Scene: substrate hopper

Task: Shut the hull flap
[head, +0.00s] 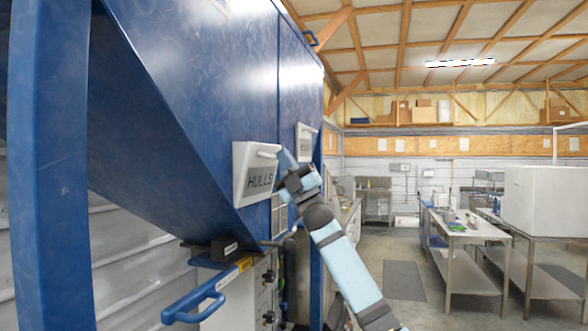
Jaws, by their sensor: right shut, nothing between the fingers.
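The hull flap (254,188) is a white panel lettered "HULLS" on the sloping blue hopper (180,70). A pale bar handle shows near its top right. The panel stands out at an angle to the hopper face; I cannot tell how wide any gap behind it is. My right gripper (284,160) is at the flap's right edge, beside the handle. Its fingers are shut with nothing between them. I cannot tell whether the fingertips touch the flap. My left gripper is not in view.
A second white panel (305,141) sits farther along the hopper. A blue handle (195,303) and a cabinet with black knobs stand below. A blue post (48,200) rises at the left. Steel tables (462,232) stand at the right, with open floor before them.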

